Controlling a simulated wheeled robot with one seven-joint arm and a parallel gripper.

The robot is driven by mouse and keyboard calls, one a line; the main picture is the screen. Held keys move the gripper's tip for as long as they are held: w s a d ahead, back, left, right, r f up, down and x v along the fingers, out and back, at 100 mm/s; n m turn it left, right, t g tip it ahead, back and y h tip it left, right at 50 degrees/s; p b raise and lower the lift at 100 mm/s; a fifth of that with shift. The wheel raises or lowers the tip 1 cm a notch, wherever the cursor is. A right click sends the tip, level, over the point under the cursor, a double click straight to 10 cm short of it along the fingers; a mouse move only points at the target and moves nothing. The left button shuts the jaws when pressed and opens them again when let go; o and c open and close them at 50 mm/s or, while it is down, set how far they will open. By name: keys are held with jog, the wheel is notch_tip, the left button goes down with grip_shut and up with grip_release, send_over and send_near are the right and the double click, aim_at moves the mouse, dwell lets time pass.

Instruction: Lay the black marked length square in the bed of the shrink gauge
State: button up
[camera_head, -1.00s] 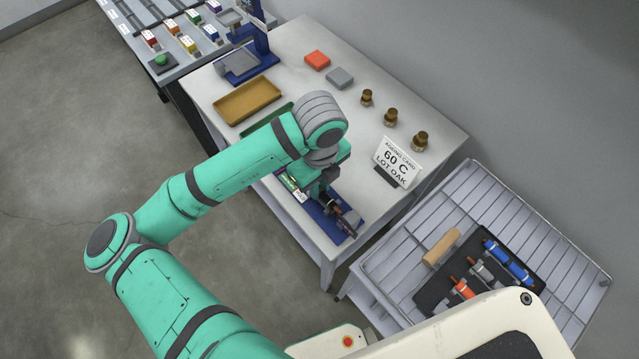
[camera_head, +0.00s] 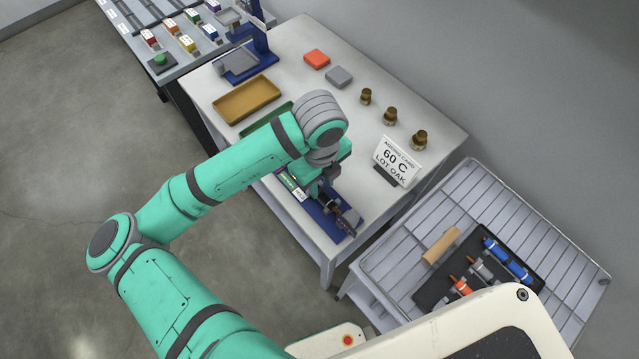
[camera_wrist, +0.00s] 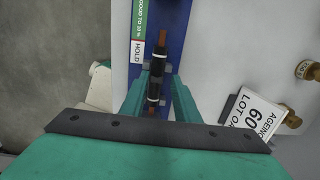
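The black marked length (camera_wrist: 157,70) has white bands and copper-coloured ends. In the wrist view it lies lengthwise over the blue shrink gauge (camera_wrist: 174,32), roughly in line with it. The head view shows the gauge (camera_head: 323,222) at the table's near corner, partly behind my arm. My gripper (camera_wrist: 157,72) has one finger on each side of the length's middle. Whether the fingers press on it or stand slightly apart is unclear. I cannot tell whether the length rests in the bed or is just above it.
An ageing card (camera_head: 397,160) stands right of the gauge, with several brass weights (camera_head: 390,117) behind it. A tan tray (camera_head: 247,100) and a green tray lie farther left. A wire rack (camera_head: 590,280) at right holds a black mat (camera_head: 430,295) with blue, grey and orange-red pieces.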

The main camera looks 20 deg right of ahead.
jog(key=shift+s+a+f, duration=0.15)
jog(key=shift+a+f, duration=0.25)
jog(key=shift+f, duration=0.3)
jog(key=shift+r, duration=0.3)
notch_tip(320, 180, up, 12)
jog(key=shift+d+f, duration=0.2)
